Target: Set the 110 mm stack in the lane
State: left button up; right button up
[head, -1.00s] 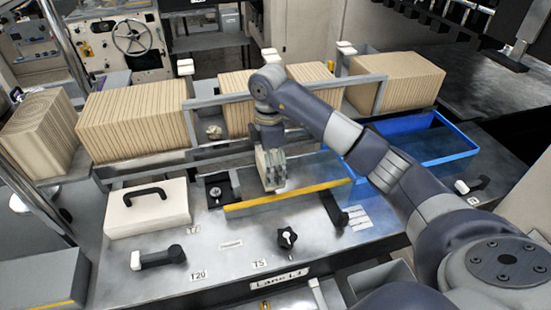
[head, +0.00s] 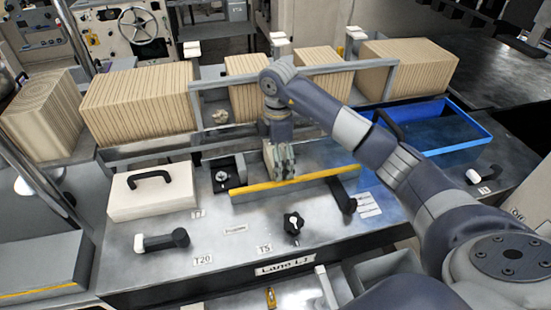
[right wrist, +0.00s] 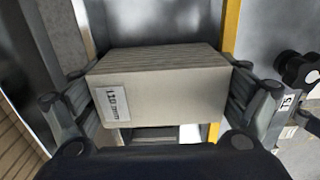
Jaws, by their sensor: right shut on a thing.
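My right gripper (head: 281,162) is shut on a beige stack with a white 110 mm label; the stack (right wrist: 160,88) fills the middle of the right wrist view, with a finger on each side. In the head view the gripper and stack are just behind the yellow-edged rail (head: 296,180) on the metal bench, and the fingers hide most of the stack. The rail also shows as a yellow strip in the right wrist view (right wrist: 231,30). I cannot tell whether the stack touches the bench. My left gripper is not in view.
Large beige stacks (head: 137,105) stand in a row behind a grey rack bar. A blue tray (head: 470,148) is at the right. A white box with a black handle (head: 150,200) is left of the rail. Black knobs (head: 293,224) stand in front, beside a T5 label.

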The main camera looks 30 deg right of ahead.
jog(key=shift+a, duration=0.1)
jog(key=o, duration=0.9)
jog(key=shift+c, duration=0.2)
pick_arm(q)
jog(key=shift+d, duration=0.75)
pick_arm(e)
jog(key=shift+r, duration=0.2)
notch_tip(320, 180, up, 12)
jog(key=shift+f, duration=0.15)
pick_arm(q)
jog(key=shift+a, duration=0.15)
